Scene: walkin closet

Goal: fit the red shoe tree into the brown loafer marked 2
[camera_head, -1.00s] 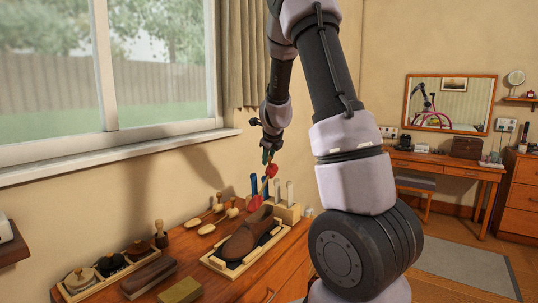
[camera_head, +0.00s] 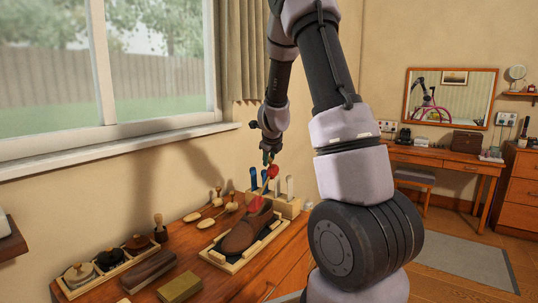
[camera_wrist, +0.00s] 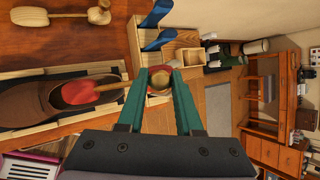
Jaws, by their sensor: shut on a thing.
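The brown loafer (camera_head: 238,236) lies in a light wooden tray (camera_head: 221,262) on the dresser top. It also shows in the wrist view (camera_wrist: 30,103). I cannot read a number on it. The red shoe tree has its red front piece (camera_wrist: 78,92) at the loafer's opening, partly inside. Its stem runs to a rear end with a round knob (camera_wrist: 159,80), raised beyond the heel. My gripper (camera_head: 269,160) is above the loafer's heel end, its green fingers (camera_wrist: 160,85) shut on this rear end. How deep the front piece sits is unclear.
A wooden rack (camera_head: 291,210) with blue and pale upright pieces stands close behind the heel. Several brushes (camera_head: 212,221) lie left of the tray. A dark brush (camera_head: 150,272), a yellowish block (camera_head: 179,287) and a compartment tray (camera_head: 88,283) stand nearer. The window wall is behind.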

